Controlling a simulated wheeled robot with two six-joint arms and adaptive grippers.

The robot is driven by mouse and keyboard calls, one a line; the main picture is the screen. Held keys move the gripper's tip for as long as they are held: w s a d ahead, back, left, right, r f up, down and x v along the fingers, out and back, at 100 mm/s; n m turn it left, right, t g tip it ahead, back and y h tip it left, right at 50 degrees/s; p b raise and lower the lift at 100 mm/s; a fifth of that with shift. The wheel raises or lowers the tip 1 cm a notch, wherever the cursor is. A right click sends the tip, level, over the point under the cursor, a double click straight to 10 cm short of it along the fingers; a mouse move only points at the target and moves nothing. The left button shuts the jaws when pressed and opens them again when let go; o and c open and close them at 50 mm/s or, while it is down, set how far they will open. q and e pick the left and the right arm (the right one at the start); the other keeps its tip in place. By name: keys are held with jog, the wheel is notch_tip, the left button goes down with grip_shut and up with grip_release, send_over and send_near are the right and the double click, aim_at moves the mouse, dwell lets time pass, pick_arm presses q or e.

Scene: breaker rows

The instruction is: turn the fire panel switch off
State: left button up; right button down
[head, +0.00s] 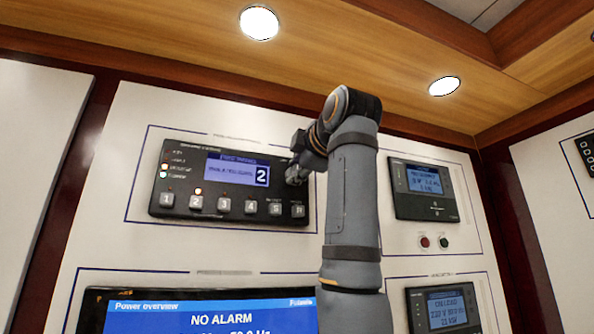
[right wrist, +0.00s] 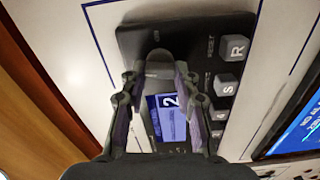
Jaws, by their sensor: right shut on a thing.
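The fire panel (head: 232,185) is a black wall unit with a blue display, a large "2" and a row of grey keys. Its right end also shows in the right wrist view (right wrist: 195,47). My right gripper (head: 297,175) is at the panel's upper right end. In the right wrist view its two fingers (right wrist: 157,78) are shut on the fire panel switch (right wrist: 158,66), a grey rounded knob between the fingertips. In the head view the gripper and wrist hide the switch. I cannot read its setting. My left gripper is not in view.
A "NO ALARM" screen (head: 220,318) is below the fire panel. Right of my arm are another display unit (head: 425,190), a red button (head: 424,242) and a dark button (head: 444,243). A lower display unit (head: 443,306) is below them. A wooden ledge (head: 250,62) runs above.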

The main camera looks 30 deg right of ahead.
jog(key=shift+f+n, duration=0.15)
jog(key=shift+n, duration=0.45)
jog(key=shift+w+n, duration=0.1)
jog(key=shift+n, duration=0.2)
jog(key=c, duration=1.4)
grip_release()
jog(key=o, duration=0.4)
jog(key=shift+s+a, duration=0.1)
jog(key=shift+s, duration=0.1)
jog(key=shift+a, duration=0.1)
jog(key=v, duration=1.2)
jog(key=shift+s, duration=0.1)
